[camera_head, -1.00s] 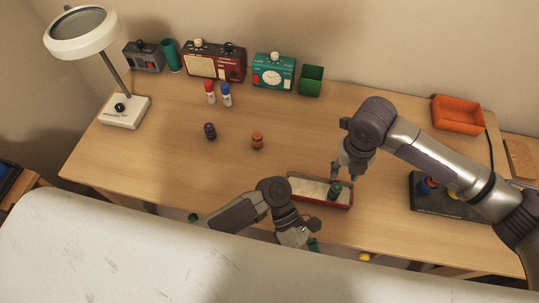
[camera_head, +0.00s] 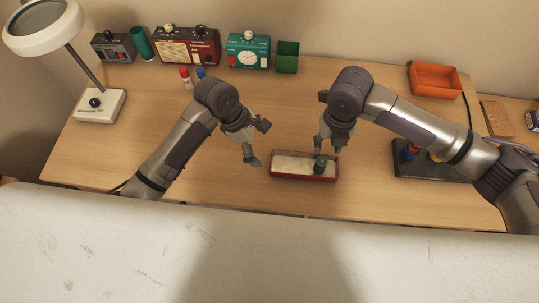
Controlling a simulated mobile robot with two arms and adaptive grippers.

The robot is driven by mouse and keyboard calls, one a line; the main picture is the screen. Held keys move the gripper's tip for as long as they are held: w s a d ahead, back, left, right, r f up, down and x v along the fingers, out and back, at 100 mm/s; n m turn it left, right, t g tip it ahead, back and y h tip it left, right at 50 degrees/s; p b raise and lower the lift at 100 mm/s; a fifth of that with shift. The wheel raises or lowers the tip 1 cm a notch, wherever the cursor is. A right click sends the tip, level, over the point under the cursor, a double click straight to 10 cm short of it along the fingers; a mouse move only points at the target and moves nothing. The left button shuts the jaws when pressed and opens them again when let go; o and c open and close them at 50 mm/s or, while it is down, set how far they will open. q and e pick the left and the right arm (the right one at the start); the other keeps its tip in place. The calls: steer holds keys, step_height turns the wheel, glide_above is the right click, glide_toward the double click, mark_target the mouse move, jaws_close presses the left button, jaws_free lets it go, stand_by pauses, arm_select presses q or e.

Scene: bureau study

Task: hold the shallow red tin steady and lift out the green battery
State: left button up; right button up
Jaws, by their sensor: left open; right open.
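The shallow red tin (camera_head: 289,178) lies on the desk near its front edge, with a pale lining inside. The green battery (camera_head: 319,165) stands upright in the right part of the tin. My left gripper (camera_head: 256,160) is open, just left of the tin and apart from it. My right gripper (camera_head: 321,147) is open above the tin's right part, close to the battery; its fingers partly overlap in view, and I cannot tell whether they touch it.
A dark tray (camera_head: 440,172) with batteries lies on the right, beneath my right arm. An orange bin (camera_head: 434,80) stands at the back right. A lamp (camera_head: 100,104) stands left. The desk's middle back is clear.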

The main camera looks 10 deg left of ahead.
mark_target(276, 165)
arm_select(q)
steer(key=x, duration=1)
steer(key=shift+r, duration=0.1)
steer(key=c, duration=1.2)
steer(key=shift+o, duration=0.2)
arm_select(e)
steer(key=shift+o, duration=0.3)
